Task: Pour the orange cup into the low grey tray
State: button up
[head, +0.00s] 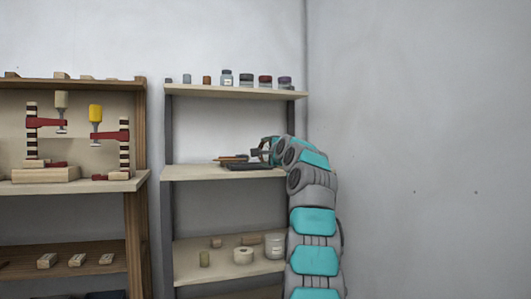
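My gripper (259,153) is at the end of my teal and grey arm, over the right part of the middle shelf of the right-hand rack. It is small and dark here, and I cannot tell whether it is open or shut. A low dark grey tray-like thing (246,167) lies on that shelf just below the gripper. I cannot clearly make out an orange cup. A small reddish patch shows at the gripper, too small to identify. Thin orange-brown pieces (232,158) lie beside the gripper on the left.
The top shelf (235,92) holds several small jars (226,78). The lower shelf (222,270) holds a white tub (274,246) and a tape-like roll (243,255). A wooden rack with clamps (96,113) stands at left. The wall at right is bare.

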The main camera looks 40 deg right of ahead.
jog(key=shift+s, duration=0.1)
jog(key=shift+a, duration=0.1)
dwell(0.5)
jog(key=shift+a+f, duration=0.1)
jog(key=shift+f, duration=0.05)
jog(key=shift+a, duration=0.2)
jog(key=shift+f, duration=0.1)
jog(key=shift+f, duration=0.2)
jog(key=shift+a, duration=0.2)
jog(key=shift+w+f, duration=0.1)
jog(key=shift+w, duration=0.1)
